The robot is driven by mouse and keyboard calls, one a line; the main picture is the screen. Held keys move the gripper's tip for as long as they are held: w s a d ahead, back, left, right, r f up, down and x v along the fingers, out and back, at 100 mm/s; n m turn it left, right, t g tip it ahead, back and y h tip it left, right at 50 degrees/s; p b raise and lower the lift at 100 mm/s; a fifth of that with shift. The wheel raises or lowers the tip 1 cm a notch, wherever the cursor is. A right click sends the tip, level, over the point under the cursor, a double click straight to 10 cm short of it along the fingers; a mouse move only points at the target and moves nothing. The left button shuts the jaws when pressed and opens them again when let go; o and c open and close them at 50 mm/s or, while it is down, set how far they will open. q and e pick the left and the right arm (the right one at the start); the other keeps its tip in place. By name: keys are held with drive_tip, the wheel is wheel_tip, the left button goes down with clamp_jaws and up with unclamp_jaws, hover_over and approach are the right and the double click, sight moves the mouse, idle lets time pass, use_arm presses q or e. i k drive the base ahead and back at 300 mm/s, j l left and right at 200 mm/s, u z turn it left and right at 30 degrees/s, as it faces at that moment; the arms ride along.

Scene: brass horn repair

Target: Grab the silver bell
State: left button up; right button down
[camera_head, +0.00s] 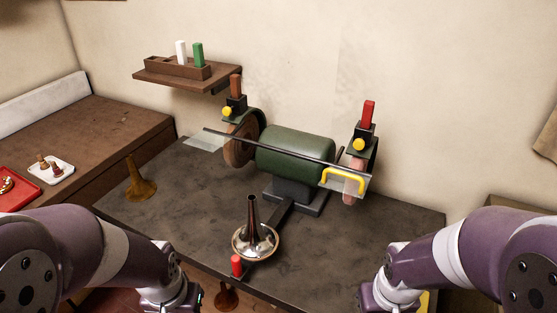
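The silver bell (254,238) stands upright on the dark workbench (320,265), flared rim down and narrow stem up. It is near the bench's front edge, in front of the green grinder. My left gripper (182,303) is at the bottom of the view, left of the bell and apart from it; its fingers are mostly cut off. My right arm (395,280) comes in at the bottom right, right of the bell and apart from it; its gripper's fingers are below the frame. Neither gripper touches the bell.
The green grinder (295,152) with a long front bar fills the bench's back. A shelf (187,72) hangs behind. The right front bench is clear.

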sight(255, 239)
drive_tip(key=i+j+z, duration=0.2)
drive_tip(key=j+z, duration=0.3)
drive_tip(key=i+j+z, duration=0.15)
drive_tip(key=j+z, duration=1.35)
drive_tip(key=j, duration=0.15)
drive_tip(key=k, duration=0.05)
